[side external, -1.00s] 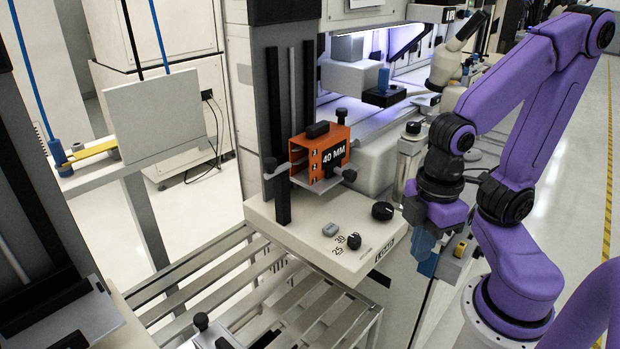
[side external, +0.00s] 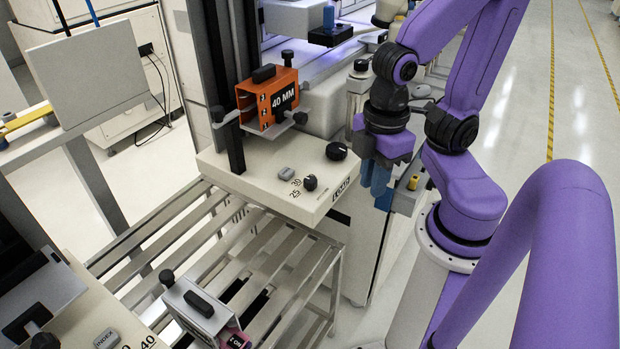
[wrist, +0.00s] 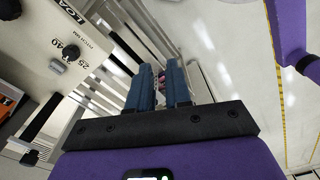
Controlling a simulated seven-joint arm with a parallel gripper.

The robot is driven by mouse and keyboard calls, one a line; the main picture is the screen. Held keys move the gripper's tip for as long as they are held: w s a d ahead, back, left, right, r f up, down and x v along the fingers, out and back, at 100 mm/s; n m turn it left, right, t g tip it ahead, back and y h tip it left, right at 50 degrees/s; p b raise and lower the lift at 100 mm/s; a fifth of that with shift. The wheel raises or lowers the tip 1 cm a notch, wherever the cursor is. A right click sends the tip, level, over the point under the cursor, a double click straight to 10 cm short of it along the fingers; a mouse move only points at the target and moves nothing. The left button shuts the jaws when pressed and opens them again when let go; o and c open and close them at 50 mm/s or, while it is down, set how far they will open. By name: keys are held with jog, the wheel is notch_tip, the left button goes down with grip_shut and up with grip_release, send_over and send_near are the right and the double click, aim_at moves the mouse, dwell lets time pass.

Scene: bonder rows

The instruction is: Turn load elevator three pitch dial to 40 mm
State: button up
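A small black dial (side external: 310,183) sits on the cream elevator ledge (side external: 325,208), with numbers beside it that look like 25 and 30 in the side view. It also shows in the wrist view (wrist: 57,67), by the words PITCH MM and a panel edge reading LOA. Its pointer setting is too small to read, and the elevator's number is not readable. My gripper (side external: 378,180) is to the right of the ledge, apart from the dial. In the wrist view its blue fingers (wrist: 161,88) stand apart with nothing visibly held between them.
A larger black knob (side external: 336,151) and grey button (side external: 286,173) share the ledge. An orange 40 MM magazine (side external: 267,102) is above it. A slatted rack (side external: 215,235) lies below left. Another elevator with an INDEX button (side external: 106,338) is at lower left. Floor is clear at right.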

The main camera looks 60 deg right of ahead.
jog(key=o, duration=0.5)
jog(key=shift+w, duration=0.3)
jog(key=shift+o, duration=0.8)
jog(key=w+d+r+n, duration=0.1)
jog(key=w+n, duration=0.1)
jog(key=w, duration=0.7)
jog(key=shift+w+d+r, duration=0.15)
jog(key=shift+d+r, duration=0.15)
jog(key=shift+d, duration=0.05)
jog(key=n, duration=0.3)
send_near(310, 180)
notch_tip(310, 180, down, 9)
jog(key=shift+w+a+r, duration=0.1)
jog(key=shift+w, duration=0.05)
jog(key=c, duration=1)
